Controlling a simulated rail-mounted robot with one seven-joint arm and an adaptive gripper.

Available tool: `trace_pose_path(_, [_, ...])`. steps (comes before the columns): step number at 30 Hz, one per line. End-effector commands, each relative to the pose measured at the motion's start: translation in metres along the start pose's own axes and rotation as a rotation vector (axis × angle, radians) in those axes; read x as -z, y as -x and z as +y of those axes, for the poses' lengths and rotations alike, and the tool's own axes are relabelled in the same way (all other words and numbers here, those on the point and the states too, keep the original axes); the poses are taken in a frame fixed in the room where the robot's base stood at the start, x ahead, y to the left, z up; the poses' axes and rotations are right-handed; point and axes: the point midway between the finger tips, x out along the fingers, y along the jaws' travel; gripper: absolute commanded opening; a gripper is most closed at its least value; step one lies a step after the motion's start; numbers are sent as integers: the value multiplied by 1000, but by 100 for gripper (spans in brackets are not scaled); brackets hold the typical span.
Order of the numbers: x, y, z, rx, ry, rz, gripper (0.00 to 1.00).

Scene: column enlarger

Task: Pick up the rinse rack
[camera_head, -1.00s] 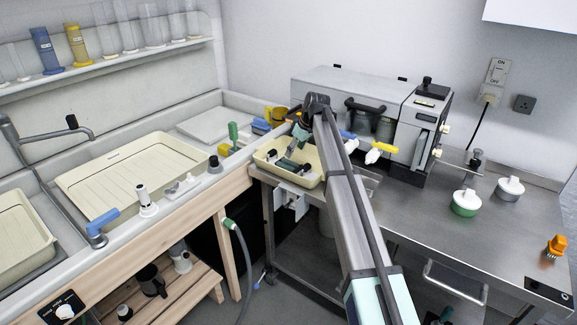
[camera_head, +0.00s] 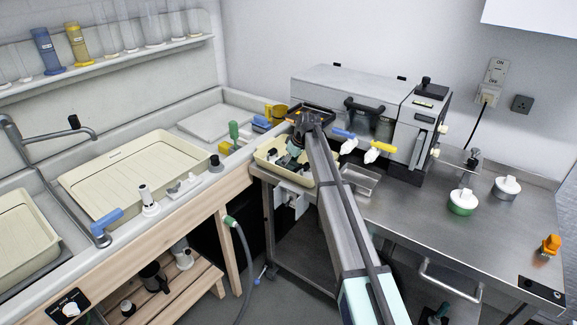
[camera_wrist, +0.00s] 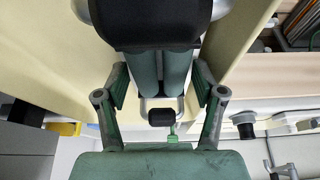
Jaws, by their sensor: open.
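My gripper (camera_wrist: 160,98) is open, its two green fingers spread apart, pointing down at the cream tray (camera_head: 262,160) on the bench's left end. In the wrist view a black-topped piece with two grey-green cylinders (camera_wrist: 145,72) and a metal loop (camera_wrist: 181,108) shows between the fingers. I cannot tell whether the fingers touch it, or whether it is the rinse rack. The cream tray wall (camera_wrist: 235,35) also shows there. In the head view my gripper (camera_head: 294,157) and arm hide part of the tray and the dark pieces in it.
A grey machine (camera_head: 335,82) stands behind, with blue and yellow handles (camera_head: 381,151) in front. A shallow metal tray (camera_head: 362,180) lies right of my arm. The sink counter (camera_head: 190,195) borders the left. Green and white lidded pots (camera_head: 462,203) stand further right, with clear steel around them.

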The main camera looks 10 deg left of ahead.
Motion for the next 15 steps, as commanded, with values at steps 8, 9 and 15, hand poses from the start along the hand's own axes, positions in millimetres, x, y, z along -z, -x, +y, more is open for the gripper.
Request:
trace_pose_path(8, [0, 0, 0, 0, 0, 0, 0])
trace_pose_path(9, [1, 2, 0, -1, 0, 3, 0])
trace_pose_path(15, [1, 2, 0, -1, 0, 2, 0])
